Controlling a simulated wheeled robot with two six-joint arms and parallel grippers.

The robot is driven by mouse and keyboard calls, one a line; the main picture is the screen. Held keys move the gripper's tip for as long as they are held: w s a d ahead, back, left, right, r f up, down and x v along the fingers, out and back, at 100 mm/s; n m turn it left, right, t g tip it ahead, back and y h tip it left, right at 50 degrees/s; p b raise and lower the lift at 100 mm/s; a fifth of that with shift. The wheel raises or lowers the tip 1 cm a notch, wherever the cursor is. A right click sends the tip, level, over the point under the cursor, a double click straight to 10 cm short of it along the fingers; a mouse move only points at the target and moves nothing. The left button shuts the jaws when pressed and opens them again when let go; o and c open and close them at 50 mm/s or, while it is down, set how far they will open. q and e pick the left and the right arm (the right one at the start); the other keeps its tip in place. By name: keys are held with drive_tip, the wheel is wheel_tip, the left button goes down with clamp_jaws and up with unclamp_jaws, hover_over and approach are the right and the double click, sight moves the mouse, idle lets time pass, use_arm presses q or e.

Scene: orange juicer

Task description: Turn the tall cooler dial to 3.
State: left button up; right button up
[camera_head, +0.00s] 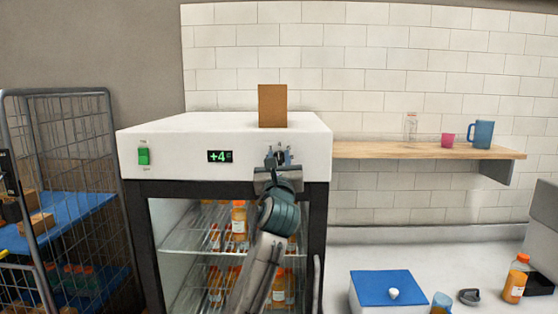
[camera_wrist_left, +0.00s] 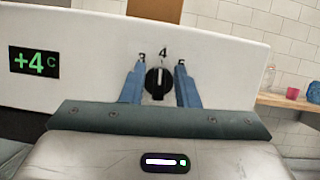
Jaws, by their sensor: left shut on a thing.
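The tall cooler (camera_head: 190,135) has a white top panel with a green display (camera_head: 219,156) reading +4 C. The black dial (camera_wrist_left: 158,84) sits on the panel, with its white mark pointing up toward the printed 4. Partly covered numerals flank the 4 and are hard to read. My left gripper (camera_head: 279,157) is at the panel's right side. In the left wrist view its two blue fingers (camera_wrist_left: 160,86) stand on either side of the dial, shut on it. My right gripper is not in view.
A green switch (camera_head: 143,156) is at the panel's left. A brown box (camera_head: 272,106) stands on the cooler. Bottles (camera_head: 238,222) show behind its glass. A wooden shelf (camera_head: 380,150) and a counter with a blue-lidded box (camera_head: 385,288) are to the right; a wire cart (camera_head: 60,200) is left.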

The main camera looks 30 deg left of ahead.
use_arm(q)
drive_tip(key=n+g+y, duration=0.1)
drive_tip(key=n, duration=0.1)
drive_tip(key=n+g, duration=0.1)
drive_tip(key=n, duration=0.1)
drive_tip(key=shift+f+n+y, duration=0.1)
drive_tip(key=shift+n+y, duration=0.2)
drive_tip(key=shift+y, duration=0.1)
drive_tip(key=shift+n, duration=0.5)
clamp_jaws()
drive_tip(key=shift+s+a+n+g+y, duration=0.1)
drive_tip(key=shift+n+g+y, duration=0.4)
drive_tip(key=shift+n, duration=0.85)
drive_tip(key=shift+n+g+y, duration=0.2)
drive_tip(key=shift+n+g, duration=0.6)
drive_tip(key=shift+n, duration=0.55)
drive_tip(key=o, duration=0.6)
unclamp_jaws()
drive_tip(key=shift+f, duration=0.1)
